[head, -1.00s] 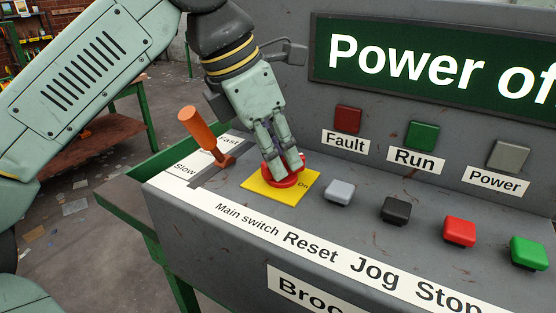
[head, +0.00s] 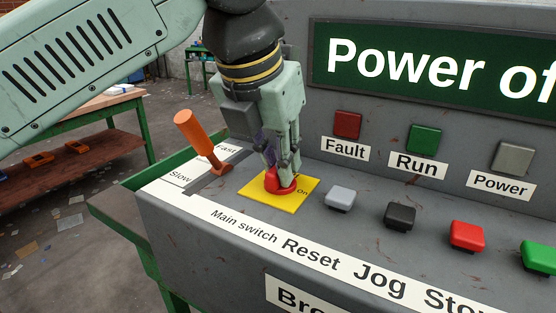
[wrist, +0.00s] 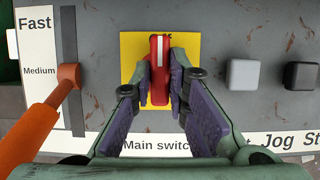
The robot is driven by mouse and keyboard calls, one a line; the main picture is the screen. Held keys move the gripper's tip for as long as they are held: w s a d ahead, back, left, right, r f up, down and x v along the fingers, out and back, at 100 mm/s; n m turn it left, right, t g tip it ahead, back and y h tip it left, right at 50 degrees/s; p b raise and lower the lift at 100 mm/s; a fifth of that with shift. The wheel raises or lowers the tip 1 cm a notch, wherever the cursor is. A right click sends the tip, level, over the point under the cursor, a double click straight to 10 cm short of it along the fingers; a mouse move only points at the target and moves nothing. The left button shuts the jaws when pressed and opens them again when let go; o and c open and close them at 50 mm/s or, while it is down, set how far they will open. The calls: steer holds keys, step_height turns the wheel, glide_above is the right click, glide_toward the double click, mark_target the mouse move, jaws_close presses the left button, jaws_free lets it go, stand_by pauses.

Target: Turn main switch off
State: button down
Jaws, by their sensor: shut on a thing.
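The main switch (head: 280,187) is a red knob on a yellow plate (head: 256,191) at the left of the console. In the wrist view the knob (wrist: 160,95) shows a white line along its top, pointing up and down the picture. My gripper (head: 281,168) stands nearly upright over the switch, its fingers shut on the knob from both sides. The fingers hide part of the knob in the head view. An "On" label (head: 302,191) shows at the plate's right. The sign (head: 430,65) above reads "Power of", cut off by the picture edge.
An orange speed lever (head: 197,137) rises just left of the switch, close to my gripper. Grey (head: 341,197), black (head: 399,215), red (head: 467,234) and green (head: 541,255) buttons run to the right. The upright panel with lamps stands behind.

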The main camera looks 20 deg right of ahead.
stand_by(0.4)
steer(key=c, duration=1.6)
jaws_free()
steer(key=shift+o, duration=0.2)
steer(key=v, duration=1.2)
